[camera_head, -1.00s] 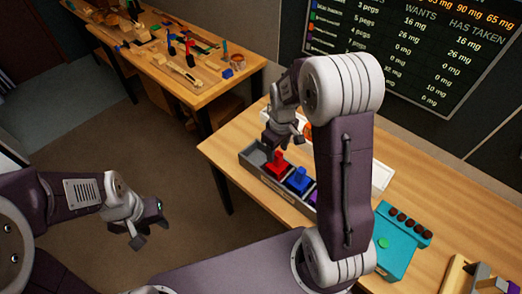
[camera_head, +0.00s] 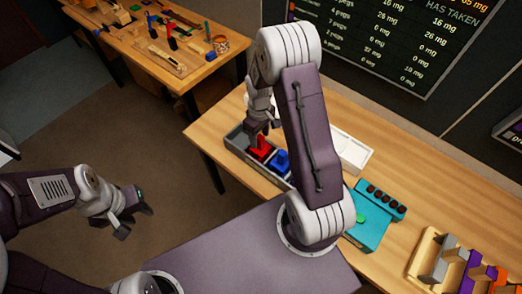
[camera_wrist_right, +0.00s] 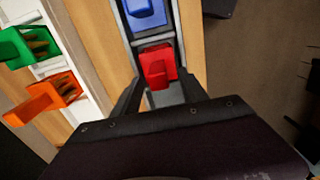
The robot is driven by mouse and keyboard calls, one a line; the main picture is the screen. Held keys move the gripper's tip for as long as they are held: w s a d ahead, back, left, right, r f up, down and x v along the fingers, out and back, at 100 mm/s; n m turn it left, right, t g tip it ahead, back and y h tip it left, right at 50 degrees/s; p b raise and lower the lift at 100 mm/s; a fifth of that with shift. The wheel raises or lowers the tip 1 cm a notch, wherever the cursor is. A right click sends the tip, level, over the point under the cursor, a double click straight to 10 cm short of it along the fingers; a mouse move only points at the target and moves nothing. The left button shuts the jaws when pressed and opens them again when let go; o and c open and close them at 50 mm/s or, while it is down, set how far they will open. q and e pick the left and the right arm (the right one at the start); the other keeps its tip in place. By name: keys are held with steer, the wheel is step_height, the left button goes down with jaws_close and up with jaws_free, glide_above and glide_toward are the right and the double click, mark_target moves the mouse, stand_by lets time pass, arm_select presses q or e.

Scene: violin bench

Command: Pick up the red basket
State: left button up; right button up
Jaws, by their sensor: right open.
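The red basket (camera_head: 258,152) sits in a grey compartment tray (camera_head: 233,140) on the wooden table, beside a blue basket (camera_head: 281,162). In the right wrist view the red basket (camera_wrist_right: 157,66) is just ahead of the fingertips, with an upright red handle. My right gripper (camera_head: 257,132) is open, close above the red basket; its two spread fingers also show in the wrist view (camera_wrist_right: 161,92). I cannot tell whether they touch it. My left gripper (camera_head: 130,213) is open and empty over the floor at left, away from the table.
A teal device (camera_head: 373,222) and a wooden rack (camera_head: 425,262) are to the right. My right arm hides part of the table.

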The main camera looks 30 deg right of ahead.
mark_target(260, 147)
step_height(260, 147, down, 4)
steer(key=shift+s+f+p, duration=0.1)
steer(key=shift+p, duration=0.4)
steer(key=shift+d+f, duration=0.15)
steer(key=shift+f, duration=0.1)
jaws_close()
stand_by(0.8)
